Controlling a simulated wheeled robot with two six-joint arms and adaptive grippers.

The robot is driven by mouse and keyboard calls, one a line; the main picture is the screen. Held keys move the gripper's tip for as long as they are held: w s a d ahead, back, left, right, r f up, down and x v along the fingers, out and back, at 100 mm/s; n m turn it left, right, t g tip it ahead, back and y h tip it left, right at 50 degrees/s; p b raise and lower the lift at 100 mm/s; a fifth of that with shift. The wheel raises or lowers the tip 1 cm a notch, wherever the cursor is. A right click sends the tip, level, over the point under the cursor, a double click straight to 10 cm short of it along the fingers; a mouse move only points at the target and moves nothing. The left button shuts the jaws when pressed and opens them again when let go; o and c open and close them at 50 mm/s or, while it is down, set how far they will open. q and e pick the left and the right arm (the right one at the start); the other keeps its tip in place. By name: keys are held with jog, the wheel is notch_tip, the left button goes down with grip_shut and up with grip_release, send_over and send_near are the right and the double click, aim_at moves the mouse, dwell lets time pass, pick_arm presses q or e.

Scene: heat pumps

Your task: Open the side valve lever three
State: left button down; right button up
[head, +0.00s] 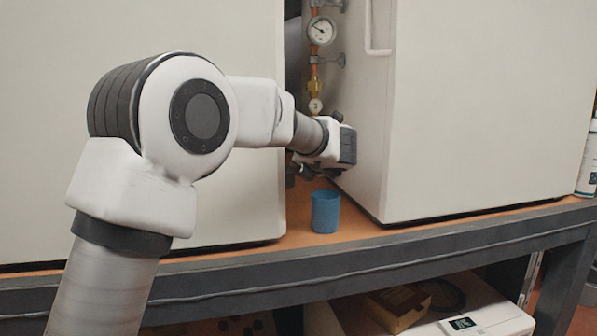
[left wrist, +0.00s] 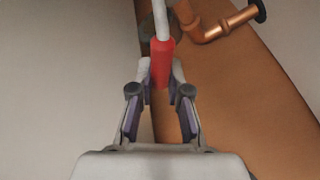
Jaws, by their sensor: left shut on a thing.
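A red lever handle (left wrist: 162,64) with a pale metal stem shows in the left wrist view, at the top middle. My left gripper (left wrist: 160,88) has a finger on each side of the red handle and is shut on it. In the head view my left gripper (head: 318,170) reaches into the gap between two large white cabinets, and the lever is hidden there behind my arm. My right gripper is in neither view.
White cabinets (head: 480,110) stand left and right of the narrow gap. A pressure gauge (head: 321,30) sits on a vertical pipe in it. A blue cup (head: 325,212) stands on the orange bench top below my gripper. A copper pipe (left wrist: 232,24) lies close right of the handle.

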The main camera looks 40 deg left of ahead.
pick_arm(q)
jog(key=shift+d+f, duration=0.1)
jog(key=shift+f, duration=0.2)
jog(key=c, duration=1.3)
grip_release()
jog(key=shift+o, duration=0.9)
jog(key=shift+w+a, duration=0.15)
jog(key=shift+a, duration=0.05)
jog(key=v, duration=1.2)
